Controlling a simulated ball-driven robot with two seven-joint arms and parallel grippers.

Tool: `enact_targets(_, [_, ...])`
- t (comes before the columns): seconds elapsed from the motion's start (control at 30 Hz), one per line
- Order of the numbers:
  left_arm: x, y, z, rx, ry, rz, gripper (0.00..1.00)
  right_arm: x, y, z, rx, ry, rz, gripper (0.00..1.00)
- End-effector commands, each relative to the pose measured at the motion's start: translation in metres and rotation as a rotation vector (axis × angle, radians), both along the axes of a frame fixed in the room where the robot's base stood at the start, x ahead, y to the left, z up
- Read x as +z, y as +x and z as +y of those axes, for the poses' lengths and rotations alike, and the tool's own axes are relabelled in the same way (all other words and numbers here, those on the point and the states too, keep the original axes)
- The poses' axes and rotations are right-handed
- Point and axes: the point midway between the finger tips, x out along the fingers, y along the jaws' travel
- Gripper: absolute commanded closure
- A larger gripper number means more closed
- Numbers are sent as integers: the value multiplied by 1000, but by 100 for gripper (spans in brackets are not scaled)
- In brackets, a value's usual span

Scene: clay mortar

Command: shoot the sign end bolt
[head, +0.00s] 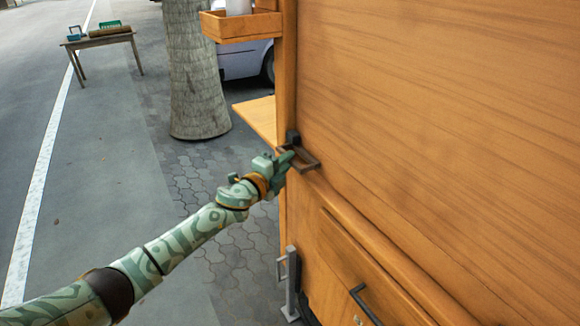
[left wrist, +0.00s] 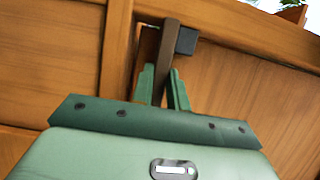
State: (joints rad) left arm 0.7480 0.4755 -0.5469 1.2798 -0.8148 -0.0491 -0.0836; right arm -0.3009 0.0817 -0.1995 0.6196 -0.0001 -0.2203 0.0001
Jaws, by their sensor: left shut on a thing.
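The bolt (head: 305,160) is a dark metal loop-like handle at the left edge of the large wooden panel (head: 430,120), with a small black block (head: 292,137) beside it. My left gripper (head: 286,160) is shut on this bolt's handle. In the left wrist view the green fingers (left wrist: 162,90) stand on either side of the dark brown bar (left wrist: 167,62), and the black block (left wrist: 186,41) is at its upper right. The far ends of the bolt are hidden. My right gripper is not in view.
Below are a drawer with a dark handle (head: 365,305) and a grey metal post (head: 291,285). A wooden shelf (head: 258,117) and box tray (head: 240,26) jut out on the left. A tree trunk (head: 196,70) and a table (head: 100,41) stand beyond; the paving between is clear.

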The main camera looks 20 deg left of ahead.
Motion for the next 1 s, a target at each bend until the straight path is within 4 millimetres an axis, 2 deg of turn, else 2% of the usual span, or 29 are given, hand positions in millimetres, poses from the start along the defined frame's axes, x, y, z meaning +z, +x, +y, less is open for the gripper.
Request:
enact_targets(0.1, [1, 1, 4, 9, 3, -1, 100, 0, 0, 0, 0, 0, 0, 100])
enact_targets(0.13, [1, 1, 4, 9, 3, -1, 82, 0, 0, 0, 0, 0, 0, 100])
enact_targets(0.2, [1, 1, 4, 10, 3, -2, 62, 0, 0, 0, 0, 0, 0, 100])
enact_targets(0.5, [1, -1, 2, 6, 2, -2, 62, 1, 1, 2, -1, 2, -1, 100])
enact_targets(0.63, [3, -13, 5, 6, 1, -1, 62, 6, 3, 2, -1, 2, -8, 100])
enact_targets(0.77, [4, -40, 13, 6, 2, -1, 62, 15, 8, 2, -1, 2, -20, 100])
enact_targets(1.0, [3, -104, 31, 7, 1, 1, 62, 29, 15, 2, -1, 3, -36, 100])
